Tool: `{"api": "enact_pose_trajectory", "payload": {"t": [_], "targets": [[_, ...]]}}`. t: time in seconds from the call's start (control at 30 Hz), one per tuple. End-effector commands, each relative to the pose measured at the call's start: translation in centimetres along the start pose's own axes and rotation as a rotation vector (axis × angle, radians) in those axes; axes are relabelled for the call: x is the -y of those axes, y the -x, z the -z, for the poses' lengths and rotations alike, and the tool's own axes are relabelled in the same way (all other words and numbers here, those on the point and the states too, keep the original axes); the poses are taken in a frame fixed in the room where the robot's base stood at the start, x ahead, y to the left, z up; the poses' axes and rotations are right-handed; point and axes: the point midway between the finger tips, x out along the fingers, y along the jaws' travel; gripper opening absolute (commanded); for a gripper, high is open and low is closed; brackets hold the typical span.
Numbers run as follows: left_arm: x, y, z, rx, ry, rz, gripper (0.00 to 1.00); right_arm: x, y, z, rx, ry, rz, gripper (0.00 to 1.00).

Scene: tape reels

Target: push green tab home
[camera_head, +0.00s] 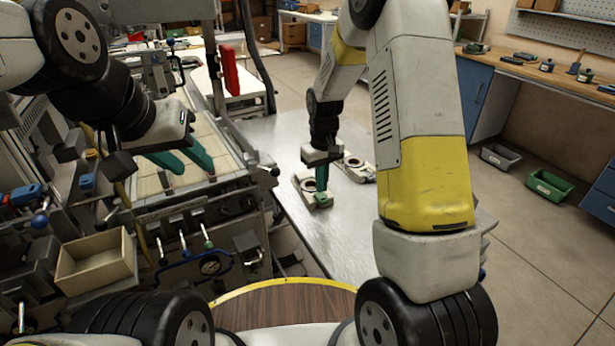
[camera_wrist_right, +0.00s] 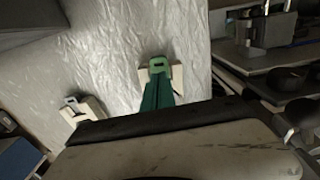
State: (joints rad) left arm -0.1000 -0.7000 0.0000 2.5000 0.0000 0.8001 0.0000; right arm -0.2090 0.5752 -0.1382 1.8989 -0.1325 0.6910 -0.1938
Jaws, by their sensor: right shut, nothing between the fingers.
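The green tab (camera_head: 320,198) is at the near end of a cream reel holder (camera_head: 304,182) lying on the metal table. In the right wrist view the tab (camera_wrist_right: 156,61) is light green with a slot, just beyond my fingertips. My right gripper (camera_head: 322,188) is shut and empty, with its teal fingers pointing down at the tab. In the right wrist view the shut fingers (camera_wrist_right: 157,84) hide part of the holder (camera_wrist_right: 176,73); I cannot tell whether they touch the tab. My left gripper (camera_head: 193,170) is open and empty above the machine on the left.
A second cream holder (camera_head: 356,170) lies close behind and to the right; it also shows in the right wrist view (camera_wrist_right: 70,118). The metal table (camera_head: 345,235) is clear toward its near side. A machine with levers and a wooden box (camera_head: 97,263) stands left.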

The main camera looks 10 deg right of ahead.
Motion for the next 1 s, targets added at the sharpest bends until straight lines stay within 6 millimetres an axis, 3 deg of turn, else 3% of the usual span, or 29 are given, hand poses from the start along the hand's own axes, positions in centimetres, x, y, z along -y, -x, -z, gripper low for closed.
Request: {"api": "enact_pose_trajectory", "payload": {"t": [1.0], "targets": [[0.0, 0.0, 0.0, 0.0, 0.0, 0.0, 0.36, 0.0, -1.0, 0.0, 0.001, 0.0, 0.0, 0.0]]}}
